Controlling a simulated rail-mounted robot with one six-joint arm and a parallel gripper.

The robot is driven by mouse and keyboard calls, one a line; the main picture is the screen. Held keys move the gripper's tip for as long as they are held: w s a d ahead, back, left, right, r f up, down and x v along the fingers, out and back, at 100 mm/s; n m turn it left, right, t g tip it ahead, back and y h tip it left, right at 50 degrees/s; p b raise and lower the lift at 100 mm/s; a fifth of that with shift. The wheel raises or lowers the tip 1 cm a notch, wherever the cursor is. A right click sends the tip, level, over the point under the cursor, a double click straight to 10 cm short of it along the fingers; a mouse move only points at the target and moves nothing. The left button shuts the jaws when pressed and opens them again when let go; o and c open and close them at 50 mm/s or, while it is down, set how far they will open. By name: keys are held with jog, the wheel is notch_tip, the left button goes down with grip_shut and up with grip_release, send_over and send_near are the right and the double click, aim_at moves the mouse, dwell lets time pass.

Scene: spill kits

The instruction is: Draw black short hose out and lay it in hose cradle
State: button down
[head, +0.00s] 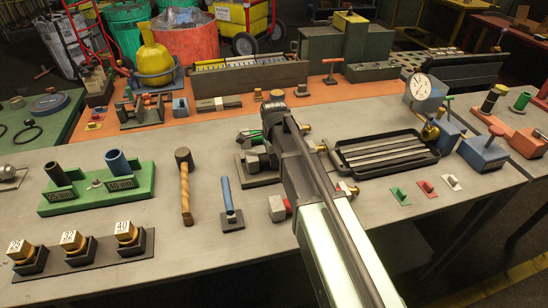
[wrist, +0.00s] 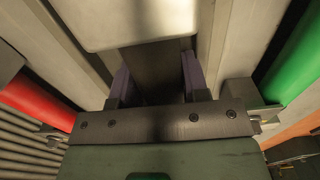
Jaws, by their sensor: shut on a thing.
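In the wrist view, the two purplish-grey fingers of my gripper (wrist: 155,85) are closed in on a dark, straight piece between them, which I take for the black short hose (wrist: 154,68). Its upper part passes out of sight behind a pale block, and its far end does not show. In the head view, my dark arm reaches over the middle of the grey bench and hides the fingers and the hose. I cannot pick out the hose cradle with certainty.
A red cylinder (wrist: 35,98) and a green cylinder (wrist: 292,60) flank my gripper. A black tray (head: 434,157) with metal bars stands right of my arm. A wooden-handled mallet (head: 185,185), a blue-handled tool (head: 227,196) and a green stand (head: 110,201) are at left.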

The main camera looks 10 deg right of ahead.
jog(key=shift+f+b, duration=0.3)
jog(key=shift+f, duration=0.05)
jog(key=c, duration=0.5)
grip_release()
jog(key=shift+r, duration=0.1)
jog(key=shift+w, duration=0.1)
jog(key=shift+r+p, duration=0.5)
jog(key=shift+p, duration=0.1)
jog(key=shift+c, duration=0.2)
notch_tip(320, 180, up, 6)
jog(key=p, duration=0.6)
